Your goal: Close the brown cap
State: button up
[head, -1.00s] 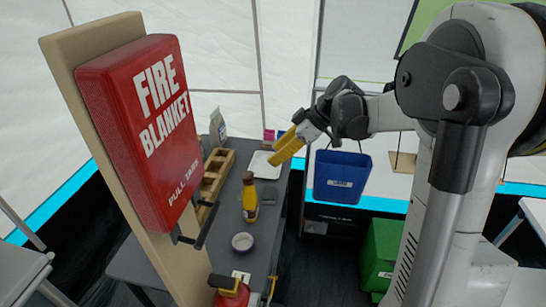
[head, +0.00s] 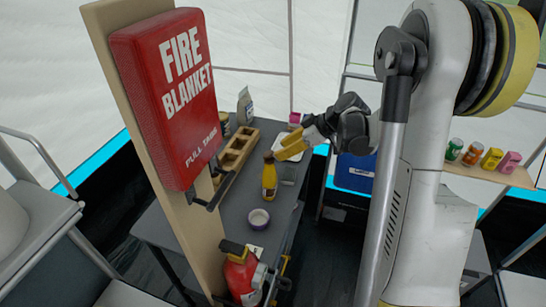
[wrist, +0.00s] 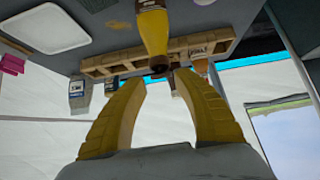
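A yellow bottle (head: 269,182) with a brown cap (head: 268,155) stands upright on the dark grey table (head: 236,209). My gripper (head: 284,150) is just right of the cap in the head view, its yellow fingers pointing left. The wrist view appears upside down. There the bottle (wrist: 154,25) hangs from the top edge and its brown cap (wrist: 158,63) lies just ahead of the gap between my fingertips (wrist: 160,79). The fingers are spread apart with nothing held. I cannot tell whether they touch the cap or how far the cap is open.
A wooden crate (head: 237,150) stands behind the bottle and a purple-rimmed bowl (head: 259,219) in front. A white tray (wrist: 45,28) lies on the table. The fire blanket box (head: 168,95) on its post and a red extinguisher (head: 241,276) stand at the near left.

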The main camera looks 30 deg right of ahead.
jog(key=shift+b+x, duration=0.4)
jog(key=shift+x, duration=1.55)
grip_shut()
grip_release()
jog(key=v, duration=1.2)
